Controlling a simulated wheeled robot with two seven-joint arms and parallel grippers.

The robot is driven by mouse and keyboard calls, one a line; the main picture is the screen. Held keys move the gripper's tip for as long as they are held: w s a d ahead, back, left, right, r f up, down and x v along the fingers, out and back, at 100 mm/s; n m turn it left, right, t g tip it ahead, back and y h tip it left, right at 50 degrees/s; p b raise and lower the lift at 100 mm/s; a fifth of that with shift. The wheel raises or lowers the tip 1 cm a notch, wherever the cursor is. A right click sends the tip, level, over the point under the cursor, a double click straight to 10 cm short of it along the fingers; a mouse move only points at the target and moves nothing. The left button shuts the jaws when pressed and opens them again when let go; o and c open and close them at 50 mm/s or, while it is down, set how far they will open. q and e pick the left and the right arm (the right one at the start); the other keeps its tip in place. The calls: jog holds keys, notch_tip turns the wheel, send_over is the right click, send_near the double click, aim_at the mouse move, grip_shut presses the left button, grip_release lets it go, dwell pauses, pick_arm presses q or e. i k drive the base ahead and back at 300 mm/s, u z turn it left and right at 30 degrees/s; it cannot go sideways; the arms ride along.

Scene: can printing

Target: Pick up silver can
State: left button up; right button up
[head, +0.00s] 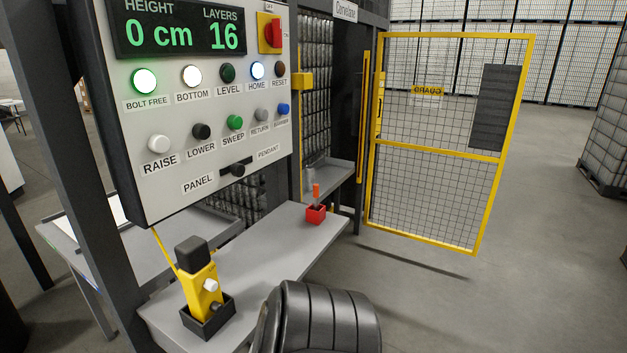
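A small grey, can-like cylinder (310,175) stands on a grey shelf (338,172) behind the bench, beside the yellow post. It is small and partly shaded, so I cannot tell for sure that it is a silver can. Many silver cans (316,100) are stacked in layers in the dark bay behind the control panel. A black ribbed part (318,318), probably my own arm, shows at the bottom centre. Neither of my grippers is in view.
A control panel (215,110) fills the upper left, reading 0 cm and 16 layers. A grey bench (270,250) holds a yellow pendant (201,283) in a black holder and a red box (316,214).

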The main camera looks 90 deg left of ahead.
aim_at(310, 169)
jog(key=u, duration=1.75)
jog(key=i, duration=3.65)
jog(key=u, duration=2.55)
jog(key=i, duration=0.3)
jog(key=z, duration=1.25)
